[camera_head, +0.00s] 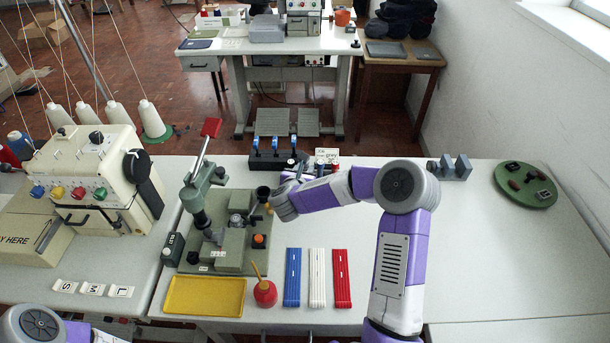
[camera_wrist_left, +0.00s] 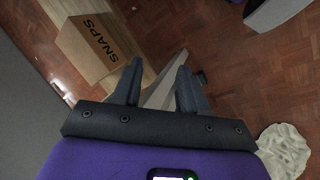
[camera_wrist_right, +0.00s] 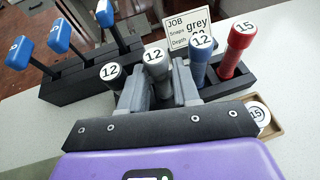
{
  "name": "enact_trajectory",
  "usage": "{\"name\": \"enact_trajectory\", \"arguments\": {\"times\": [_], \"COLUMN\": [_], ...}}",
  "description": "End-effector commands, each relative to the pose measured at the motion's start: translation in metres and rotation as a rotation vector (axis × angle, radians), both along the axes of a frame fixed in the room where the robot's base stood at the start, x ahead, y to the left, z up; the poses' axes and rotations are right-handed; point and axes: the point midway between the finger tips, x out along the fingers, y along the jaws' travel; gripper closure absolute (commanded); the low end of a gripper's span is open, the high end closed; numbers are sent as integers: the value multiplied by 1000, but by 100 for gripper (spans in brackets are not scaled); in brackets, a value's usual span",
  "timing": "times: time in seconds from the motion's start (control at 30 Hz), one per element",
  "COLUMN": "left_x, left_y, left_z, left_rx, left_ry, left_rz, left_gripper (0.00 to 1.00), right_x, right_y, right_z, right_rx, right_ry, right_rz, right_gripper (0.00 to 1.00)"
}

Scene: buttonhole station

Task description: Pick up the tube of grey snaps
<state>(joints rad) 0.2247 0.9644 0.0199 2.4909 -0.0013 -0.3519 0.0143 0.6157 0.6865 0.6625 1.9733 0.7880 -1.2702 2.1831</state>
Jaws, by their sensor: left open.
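In the head view my right gripper (camera_head: 284,203) hides most of the rack. My left gripper (camera_wrist_left: 158,80) is open and empty above the floor; the head view shows only part of its arm.
A red tube (camera_wrist_right: 236,50) marked 15 stands beside the blue one. A job card (camera_wrist_right: 188,31) reading grey stands behind. Blue-handled tools (camera_wrist_right: 62,40) are at the left. A snap press (camera_head: 215,225) stands near my right gripper. The table's right side is mostly clear.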

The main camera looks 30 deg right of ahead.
Motion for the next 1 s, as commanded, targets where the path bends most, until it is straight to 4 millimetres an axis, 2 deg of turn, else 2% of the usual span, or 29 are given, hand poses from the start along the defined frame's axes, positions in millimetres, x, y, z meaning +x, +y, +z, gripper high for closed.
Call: {"name": "enact_trajectory", "arguments": {"times": [0.23, 0.43, 0.47, 0.77, 0.87, 1.0], "left_x": [0, 0, 0, 0, 0, 0], "left_y": [0, 0, 0, 0, 0, 0], "left_z": [0, 0, 0, 1, 6, 16], "left_rx": [0, 0, 0, 0, 0, 0], "left_ry": [0, 0, -1, 0, 0, 0], "left_rz": [0, 0, 0, 0, 0, 0], "left_gripper": [57, 57, 57, 57, 57, 57], "right_x": [2, 2, 2, 2, 2, 2], "right_y": [-2, -2, -2, -2, -2, -2], "right_z": [0, -1, -1, 4, 18, 48], "right_rx": [0, 0, 0, -1, -1, -3], "right_ry": [0, 0, 0, -2, -4, -6], "right_rz": [0, 0, 0, 0, -1, -1], "right_gripper": [69, 98, 100, 100, 100, 100]}}
